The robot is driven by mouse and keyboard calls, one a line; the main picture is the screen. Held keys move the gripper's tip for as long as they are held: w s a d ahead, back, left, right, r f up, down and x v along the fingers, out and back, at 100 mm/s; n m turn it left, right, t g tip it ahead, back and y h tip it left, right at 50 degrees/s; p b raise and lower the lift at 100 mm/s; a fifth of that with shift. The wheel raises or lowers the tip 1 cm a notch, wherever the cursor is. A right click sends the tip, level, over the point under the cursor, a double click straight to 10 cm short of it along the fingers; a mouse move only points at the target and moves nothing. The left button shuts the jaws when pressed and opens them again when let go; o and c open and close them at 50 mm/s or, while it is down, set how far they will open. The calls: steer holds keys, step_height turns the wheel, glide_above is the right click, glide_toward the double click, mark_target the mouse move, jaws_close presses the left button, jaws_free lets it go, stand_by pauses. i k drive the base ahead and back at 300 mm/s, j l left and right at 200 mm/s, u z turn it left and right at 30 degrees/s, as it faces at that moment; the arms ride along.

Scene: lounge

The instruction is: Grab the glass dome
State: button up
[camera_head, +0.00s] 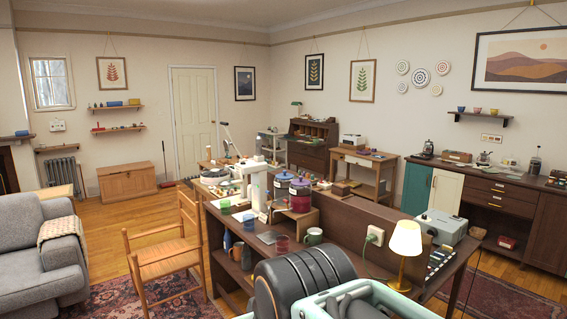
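I cannot make out a glass dome for certain in this view. Small items crowd the long wooden desk (345,222), and many are too small to tell apart. A green glass (225,206) stands near its left end. A reddish glass (282,243) and a green mug (313,237) stand near the front edge. Dark ribbed and pale green parts of my arm fill the bottom centre and hide part of the desk. My gripper's fingers do not show.
A wooden chair (165,250) stands left of the desk, and a grey sofa (35,250) is at far left. A lit lamp (404,241) and a grey device (441,227) are at the desk's right. Wood floor (115,218) is open between sofa and chair.

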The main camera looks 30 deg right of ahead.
mark_target(510, 161)
steer(key=i+l+z, duration=0.1)
steer(key=l+z, duration=0.25)
steer(key=i+l+z, duration=0.15)
steer(key=l+z, duration=0.2)
steer(key=l, duration=0.15)
steer(key=i+l+z, duration=0.2)
steer(key=l+z, duration=0.15)
steer(key=i+l+z, duration=0.2)
steer(key=l+z, duration=0.15)
steer(key=i+l+z, duration=0.55)
steer(key=i+z, duration=0.2)
steer(key=i+l+z, duration=0.1)
steer(key=i+z, duration=0.4)
steer(key=i, duration=2.25)
steer(key=i+u, duration=0.15)
steer(key=i, duration=0.45)
steer(key=i+l+u, duration=0.15)
steer(key=i, duration=0.4)
steer(key=i+l+u, duration=0.15)
steer(key=i+u, duration=0.15)
steer(key=i, duration=0.15)
steer(key=i+l+u, duration=0.35)
steer(key=i+j, duration=0.05)
